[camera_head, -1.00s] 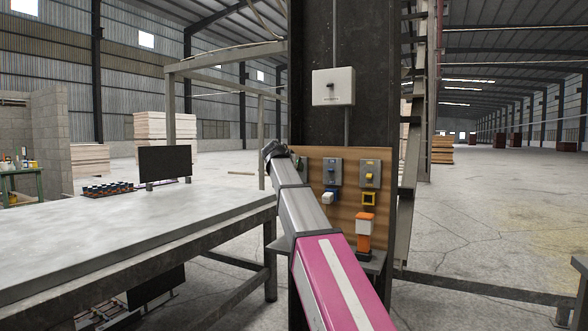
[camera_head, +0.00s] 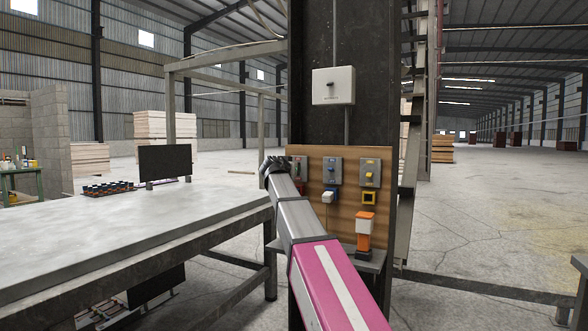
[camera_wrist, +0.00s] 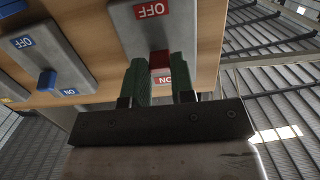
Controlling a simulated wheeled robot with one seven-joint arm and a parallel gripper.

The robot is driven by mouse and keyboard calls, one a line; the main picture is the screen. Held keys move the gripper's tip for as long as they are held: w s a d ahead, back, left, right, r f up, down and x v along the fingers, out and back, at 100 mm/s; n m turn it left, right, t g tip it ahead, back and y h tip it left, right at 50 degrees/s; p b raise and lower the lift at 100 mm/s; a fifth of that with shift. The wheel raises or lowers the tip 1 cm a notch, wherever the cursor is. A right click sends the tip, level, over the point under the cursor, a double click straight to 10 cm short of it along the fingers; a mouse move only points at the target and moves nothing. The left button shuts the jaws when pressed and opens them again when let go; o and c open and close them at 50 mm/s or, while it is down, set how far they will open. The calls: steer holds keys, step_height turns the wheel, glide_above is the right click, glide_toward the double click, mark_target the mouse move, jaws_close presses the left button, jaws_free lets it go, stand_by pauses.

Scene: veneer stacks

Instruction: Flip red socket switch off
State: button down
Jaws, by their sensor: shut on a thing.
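The red socket switch (camera_wrist: 160,58) is a small red lever on a grey box (camera_wrist: 182,38) in the wrist view. It lies between the red OFF label (camera_wrist: 152,9) and the ON label (camera_wrist: 165,78), nearer ON. My gripper (camera_wrist: 159,72) has its green fingers on both sides of the lever, shut on it. In the head view, my gripper (camera_head: 273,166) is at the left edge of the wooden board (camera_head: 345,208).
A blue switch box (camera_head: 332,170) and a yellow switch box (camera_head: 370,172) are beside it on the board. An orange and white device (camera_head: 364,232) stands below on a small shelf (camera_head: 372,261). A long table (camera_head: 120,228) is to the left. A white box (camera_head: 333,86) hangs above.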

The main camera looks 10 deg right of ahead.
steer(key=f+t+h, duration=0.1)
steer(key=t+h, duration=0.1)
steer(key=t, duration=0.1)
steer(key=shift+f, duration=0.35)
steer(key=shift+w+d+f+t+h, duration=0.1)
steer(key=shift+f+t+h, duration=0.1)
steer(key=shift+t+h, duration=0.35)
steer(key=shift+w+f+t+h, duration=0.1)
steer(key=shift+f+t+h, duration=0.2)
steer(key=shift+t, duration=0.35)
steer(key=shift+r, duration=0.1)
steer(key=c, duration=1)
jaws_free()
steer(key=shift+o, duration=0.2)
steer(key=shift+s, duration=0.1)
steer(key=v, duration=1)
steer(key=shift+f, duration=0.45)
steer(key=shift+s, duration=0.2)
